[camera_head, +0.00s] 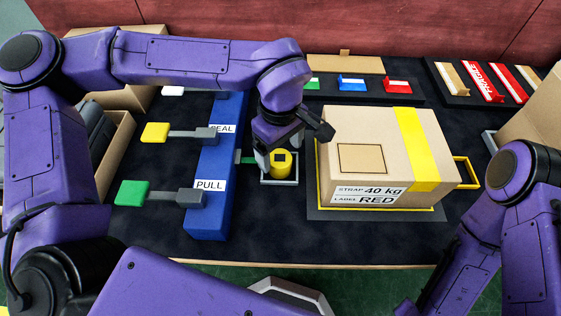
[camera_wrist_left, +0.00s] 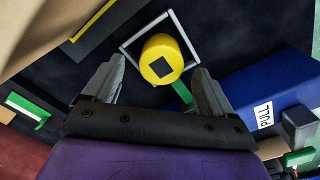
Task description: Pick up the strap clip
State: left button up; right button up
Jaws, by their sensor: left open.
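A yellow round piece (camera_head: 281,163) with a black square on its top stands in a small grey square frame (camera_head: 279,182), right of the blue block. No part is marked as the strap clip, so I cannot tell if this is it. My left gripper (camera_head: 284,141) hangs just above and behind it, partly covering it. In the left wrist view the yellow piece (camera_wrist_left: 163,55) shows ahead, between the two open fingers of my left gripper (camera_wrist_left: 159,80), with nothing held. My right arm comes in at the right; its gripper is out of view.
A blue block (camera_head: 210,205) marked SEAL and PULL has yellow and green levers. Right of the gripper sits a cardboard box (camera_head: 375,155) with a yellow strap, labelled STRAP 40 kg, LABEL RED. Coloured pieces (camera_head: 352,84) lie behind it. An open carton (camera_head: 122,140) stands left.

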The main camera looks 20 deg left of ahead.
aim_at(280, 158)
pick_arm(q)
notch_tip(280, 158, down, 3)
jog(key=shift+s+f, duration=0.1)
jog(key=c, duration=1.2)
